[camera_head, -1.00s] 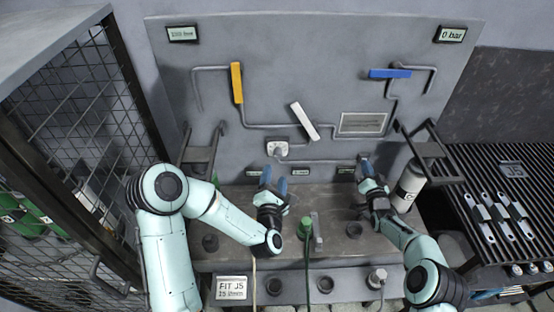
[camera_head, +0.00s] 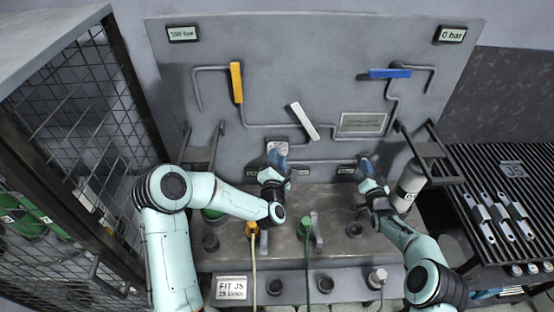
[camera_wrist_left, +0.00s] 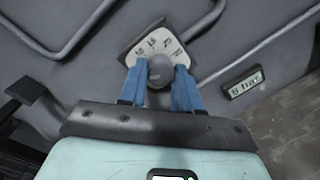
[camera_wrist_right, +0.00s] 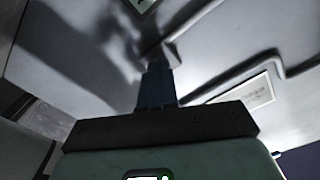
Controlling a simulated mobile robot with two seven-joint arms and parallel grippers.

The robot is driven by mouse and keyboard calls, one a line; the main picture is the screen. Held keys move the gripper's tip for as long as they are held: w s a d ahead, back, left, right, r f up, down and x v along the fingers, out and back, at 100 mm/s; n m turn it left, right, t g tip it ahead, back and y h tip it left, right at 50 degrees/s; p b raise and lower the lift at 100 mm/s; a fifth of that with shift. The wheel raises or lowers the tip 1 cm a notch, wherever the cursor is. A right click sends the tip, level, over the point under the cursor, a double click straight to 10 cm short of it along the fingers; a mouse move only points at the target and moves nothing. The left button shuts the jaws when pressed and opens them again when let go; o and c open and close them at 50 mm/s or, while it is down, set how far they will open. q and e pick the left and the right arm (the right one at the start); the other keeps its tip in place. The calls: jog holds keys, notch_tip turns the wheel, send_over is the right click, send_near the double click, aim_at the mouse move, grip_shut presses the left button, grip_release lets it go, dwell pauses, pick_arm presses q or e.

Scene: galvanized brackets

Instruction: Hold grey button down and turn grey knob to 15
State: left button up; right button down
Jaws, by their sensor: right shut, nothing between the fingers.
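The grey knob (camera_wrist_left: 160,70) is on a pale dial plate with small numbers, which also shows on the wall panel in the head view (camera_head: 277,147). My left gripper (camera_head: 276,157) is at it. In the left wrist view its blue fingers (camera_wrist_left: 160,80) are apart, one on each side of the knob; whether they touch it I cannot tell. My right gripper (camera_head: 364,161) is shut and empty, its tips at the panel right of the dial. In the right wrist view a grey stub, perhaps the grey button (camera_wrist_right: 172,54), is just beyond its tips (camera_wrist_right: 158,66); contact is unclear.
Yellow (camera_head: 236,82), white (camera_head: 304,121) and blue (camera_head: 390,73) handles stand on the piped panel. A small display (camera_wrist_left: 244,83) is beside the dial. A green-topped fitting (camera_head: 305,227) stands on the bench. A mesh cage is left; a slatted rack (camera_head: 505,190) is right.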

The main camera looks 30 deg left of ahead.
pick_arm(q)
jog(key=shift+m, duration=0.4)
jog(key=m, duration=0.2)
jog(key=shift+r+m, duration=0.1)
jog(key=shift+m, duration=0.3)
jog(key=m+g, duration=0.1)
jog(key=m, duration=0.3)
jog(key=shift+d, duration=0.1)
jog(key=m, duration=0.3)
jog(key=shift+r+m+g, duration=0.1)
jog(key=shift+m+g, duration=0.2)
jog(key=shift+w+m+y, duration=0.1)
jog(key=shift+m+y, duration=0.2)
jog(key=shift+m, duration=1.4)
